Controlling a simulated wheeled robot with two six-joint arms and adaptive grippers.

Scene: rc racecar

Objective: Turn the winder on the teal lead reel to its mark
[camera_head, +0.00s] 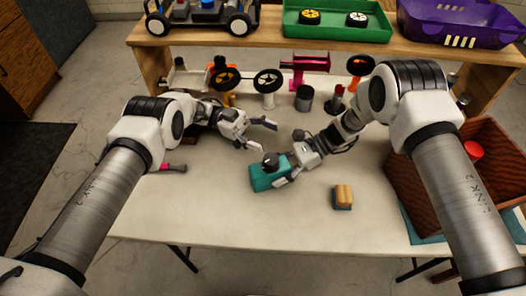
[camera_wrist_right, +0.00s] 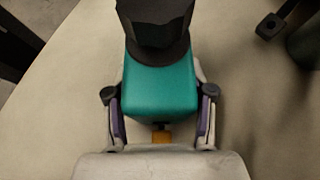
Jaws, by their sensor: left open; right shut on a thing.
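The teal lead reel (camera_head: 266,181) lies on the table in front of my arms, with its black winder (camera_head: 270,161) on top. In the right wrist view the teal body (camera_wrist_right: 160,90) fills the middle and the dark faceted winder (camera_wrist_right: 155,25) stands at its far end. My right gripper (camera_head: 284,172) is shut on the teal body, one finger on each side, also seen in the right wrist view (camera_wrist_right: 160,128). My left gripper (camera_head: 264,134) is open and empty, above and behind the reel, apart from the winder. I cannot make out the mark.
A wooden block on a teal base (camera_head: 343,196) sits to the right. A brown crate (camera_head: 425,190) stands at the table's right. Wheels, a grey cylinder (camera_head: 304,98) and a pink stand (camera_head: 306,64) are behind, under a wooden shelf (camera_head: 270,41).

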